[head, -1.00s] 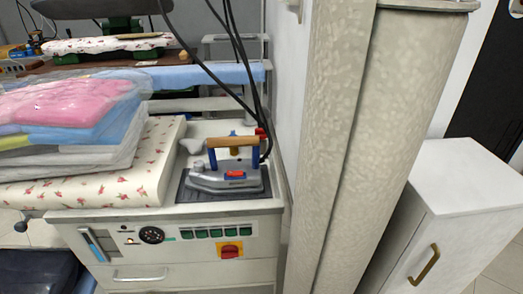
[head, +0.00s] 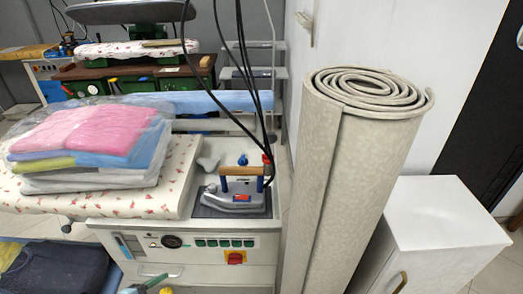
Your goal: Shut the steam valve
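A steam ironing station (head: 100,223) stands left of centre with a control panel on its front. A steam iron (head: 236,194) with a wooden handle rests on a dark pad at its right end. Behind the iron a small blue knob (head: 243,160) and a red part (head: 266,158) stand near the black hoses; I cannot tell for sure which is the steam valve. A red rotary switch (head: 235,258) on a yellow plate and a round gauge (head: 172,241) sit on the front panel. Neither of my grippers is in view.
Bagged folded clothes (head: 85,148) lie on the floral board (head: 183,180). A tall carpet roll (head: 350,180) stands close to the station's right side, with a white cabinet (head: 440,235) beyond it. A dark blue bundle (head: 50,270) lies at lower left.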

